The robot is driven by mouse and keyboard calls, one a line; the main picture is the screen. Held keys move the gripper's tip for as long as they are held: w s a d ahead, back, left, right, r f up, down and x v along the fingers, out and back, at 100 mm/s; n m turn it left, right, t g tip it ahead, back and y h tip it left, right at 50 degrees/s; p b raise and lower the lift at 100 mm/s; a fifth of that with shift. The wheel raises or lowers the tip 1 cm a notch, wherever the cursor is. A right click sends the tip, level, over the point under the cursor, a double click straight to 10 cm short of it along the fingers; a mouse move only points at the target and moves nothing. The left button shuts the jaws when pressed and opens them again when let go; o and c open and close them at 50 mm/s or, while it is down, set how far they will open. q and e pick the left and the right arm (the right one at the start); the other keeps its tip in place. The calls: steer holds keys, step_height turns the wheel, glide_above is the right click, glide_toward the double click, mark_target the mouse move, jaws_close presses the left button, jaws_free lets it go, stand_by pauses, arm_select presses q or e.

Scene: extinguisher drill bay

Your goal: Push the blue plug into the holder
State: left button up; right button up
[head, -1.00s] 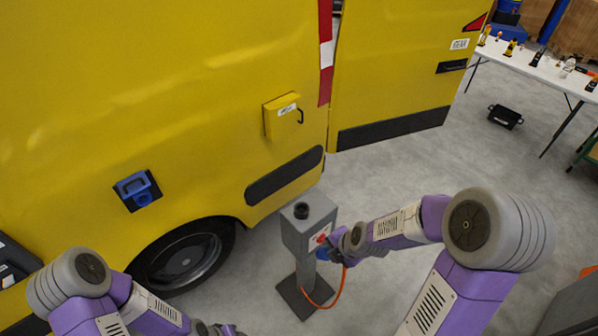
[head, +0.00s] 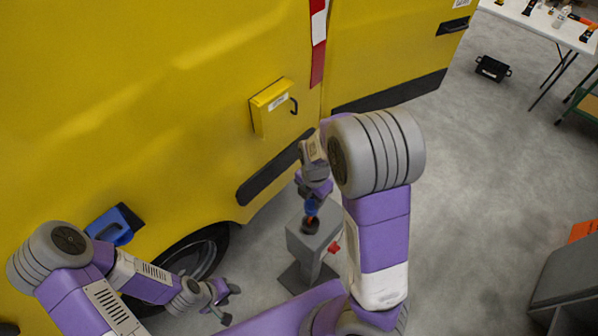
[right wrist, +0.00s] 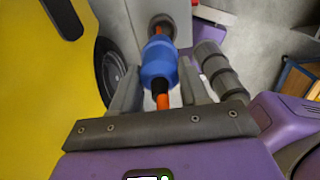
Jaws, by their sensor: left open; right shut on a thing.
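The blue plug (head: 311,207) is held in my right gripper (head: 312,197), which is shut on it. In the right wrist view the blue plug (right wrist: 159,62) sits between the two grey fingers, with an orange cable (right wrist: 163,101) behind it. The holder, a dark round cup (head: 310,225), is on top of the grey post (head: 304,243). The plug is over the holder with an orange part between them; I cannot tell whether its tip is inside. My left gripper (head: 230,303) is open and empty, low in front of the van's wheel.
The yellow van (head: 150,100) stands close behind the post, with a yellow box (head: 270,106) and a blue socket (head: 115,225) on its side.

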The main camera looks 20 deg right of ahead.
steer(key=shift+s+f+b, duration=0.2)
steer(key=shift+b, duration=0.1)
steer(key=shift+s+f+b, duration=0.1)
steer(key=shift+f+b, duration=0.45)
steer(key=shift+f, duration=0.05)
steer(key=shift+f+b, duration=1.75)
steer(key=shift+f, duration=0.25)
steer(key=shift+f+b, duration=2.45)
steer(key=shift+f, duration=0.15)
steer(key=o, duration=1.2)
steer(key=shift+o, duration=0.2)
